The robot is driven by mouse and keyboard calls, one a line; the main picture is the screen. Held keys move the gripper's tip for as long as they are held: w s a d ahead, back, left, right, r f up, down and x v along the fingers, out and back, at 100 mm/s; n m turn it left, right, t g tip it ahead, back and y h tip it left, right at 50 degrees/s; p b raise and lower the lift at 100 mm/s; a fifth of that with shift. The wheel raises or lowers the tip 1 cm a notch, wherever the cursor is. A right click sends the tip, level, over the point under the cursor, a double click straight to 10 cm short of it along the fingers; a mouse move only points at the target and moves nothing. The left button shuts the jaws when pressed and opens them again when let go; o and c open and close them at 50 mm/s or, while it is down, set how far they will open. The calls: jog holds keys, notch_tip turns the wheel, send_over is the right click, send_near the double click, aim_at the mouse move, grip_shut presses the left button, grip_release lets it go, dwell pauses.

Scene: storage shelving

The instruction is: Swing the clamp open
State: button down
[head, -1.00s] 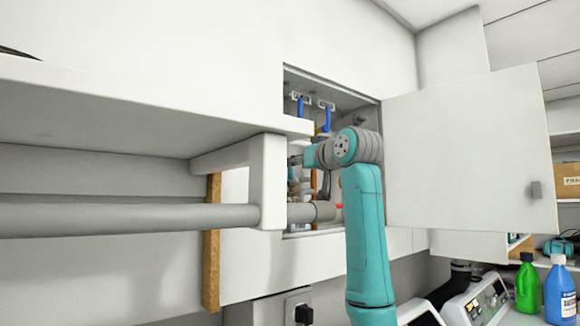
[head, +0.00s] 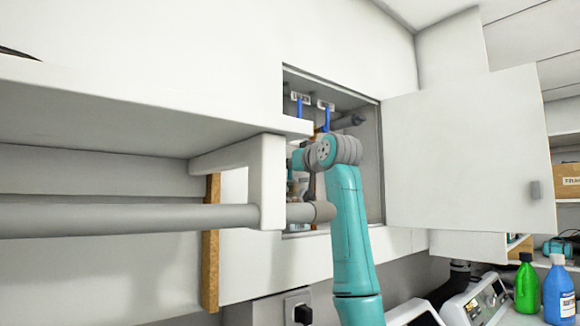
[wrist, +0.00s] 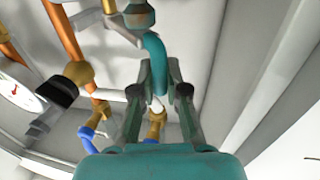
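I cannot pick out the clamp for certain. In the wrist view a curved teal piece (wrist: 155,48) with a pale lower end runs down between the fingers of my gripper (wrist: 160,69). The fingers are apart with this piece between them; whether they press on it is unclear. In the head view my arm reaches into an open wall cabinet (head: 374,165), and my gripper is hidden behind its wrist. A brass valve with a dark handle (wrist: 55,95) is left of my gripper in the wrist view.
The cabinet door (head: 465,150) stands open to the right. A thick grey rail (head: 130,220) and a white shelf (head: 120,105) are at left. Copper pipes (wrist: 65,32), a round gauge (wrist: 18,98) and blue valve levers (wrist: 86,137) crowd the left of the wrist view.

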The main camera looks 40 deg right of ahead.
jog(key=shift+d, duration=0.1)
jog(key=s+d+n+g+y, duration=0.1)
jog(key=s+d+n+y, duration=0.1)
jog(key=d+n+y, duration=0.4)
jog(key=shift+s+d+y, duration=0.35)
jog(key=shift+d+y, duration=1.45)
jog(key=shift+d, duration=0.05)
jog(key=c, duration=1.2)
grip_release()
jog(key=shift+d, duration=0.1)
jog(key=v, duration=1.2)
